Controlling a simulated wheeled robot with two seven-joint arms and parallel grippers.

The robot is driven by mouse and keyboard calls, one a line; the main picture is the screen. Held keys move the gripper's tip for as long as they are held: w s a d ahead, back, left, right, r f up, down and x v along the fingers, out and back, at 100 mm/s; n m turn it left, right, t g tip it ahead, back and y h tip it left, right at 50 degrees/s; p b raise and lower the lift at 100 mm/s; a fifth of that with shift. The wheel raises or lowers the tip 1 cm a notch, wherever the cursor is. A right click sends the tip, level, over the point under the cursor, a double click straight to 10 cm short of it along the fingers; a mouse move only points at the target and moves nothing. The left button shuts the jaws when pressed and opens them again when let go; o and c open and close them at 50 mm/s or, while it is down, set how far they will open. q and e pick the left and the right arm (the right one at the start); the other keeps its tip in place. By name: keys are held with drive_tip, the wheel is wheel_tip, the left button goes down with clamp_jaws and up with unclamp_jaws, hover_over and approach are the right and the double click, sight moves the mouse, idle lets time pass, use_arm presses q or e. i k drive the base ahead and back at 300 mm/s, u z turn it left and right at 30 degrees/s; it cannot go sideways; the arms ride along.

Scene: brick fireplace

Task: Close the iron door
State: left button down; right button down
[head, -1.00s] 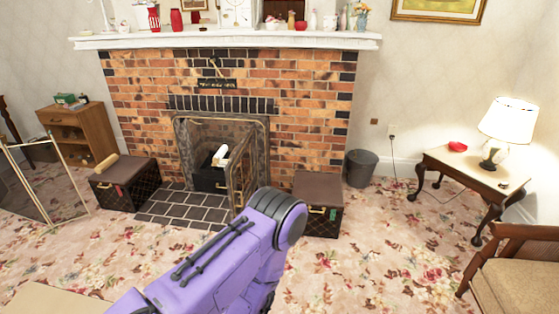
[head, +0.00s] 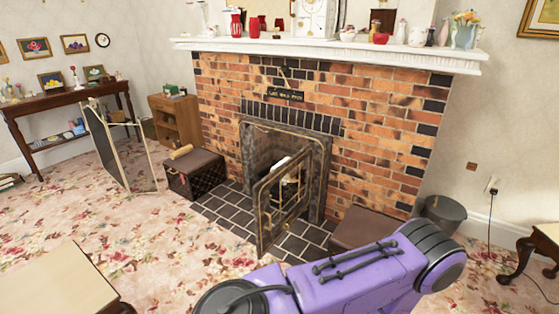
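The iron door (head: 280,205) of the brick fireplace (head: 380,130) stands wide open, swung out over the dark tiled hearth (head: 225,212). It is a framed panel, and its hinge side appears to be at the right of the firebox opening. Inside the dark firebox (head: 262,152) a white object shows partly behind the door. One of my purple arm links crosses the lower right of the head view, in front of the hearth's right part. Neither of my grippers shows in the head view.
A brown trunk (head: 195,172) stands left of the hearth, another (head: 362,230) right of it, partly behind my arm. A glass screen (head: 118,150) stands at left. A table corner (head: 62,290) is at lower left. Floral carpet (head: 120,225) is open between.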

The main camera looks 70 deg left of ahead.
sight(292, 194)
drive_tip(key=u, duration=0.5)
drive_tip(key=i, duration=0.85)
drive_tip(key=u, duration=1.25)
drive_tip(key=i, duration=0.4)
drive_tip(key=u, duration=0.3)
